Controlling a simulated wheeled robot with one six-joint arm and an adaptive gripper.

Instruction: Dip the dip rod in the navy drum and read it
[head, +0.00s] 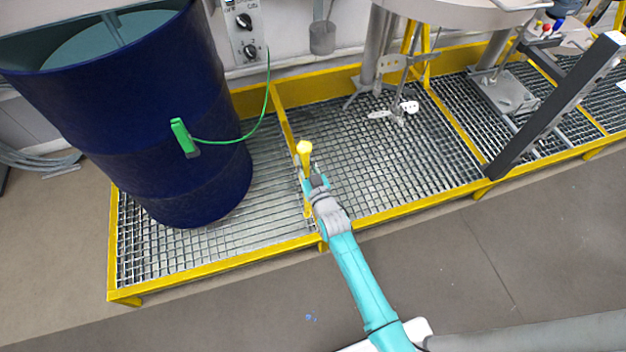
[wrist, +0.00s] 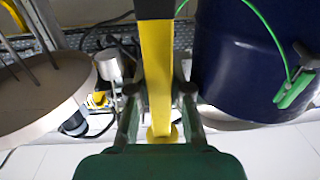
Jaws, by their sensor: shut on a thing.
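The navy drum (head: 130,125) stands upright at the left in the head view, its top open. A pale grey-teal surface (head: 120,38) shows inside it, with a thin shaft in it. My gripper (head: 311,178) is to the right of the drum and apart from it. It is shut on the yellow dip rod (head: 304,150), whose knob end shows above the fingers. In the wrist view my gripper (wrist: 160,95) has a finger on each side of the yellow rod (wrist: 156,65), which has a dark section. The drum (wrist: 235,60) is at the right there. The rod's far end is not clear.
A green clamp (head: 183,136) with a green cable sits on the drum's side. A yellow-edged grating (head: 375,165) lies under the drum. A grey vessel (head: 455,12) with stirrers below it and a dark slanted post (head: 555,108) stand right. A control box (head: 245,30) is behind.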

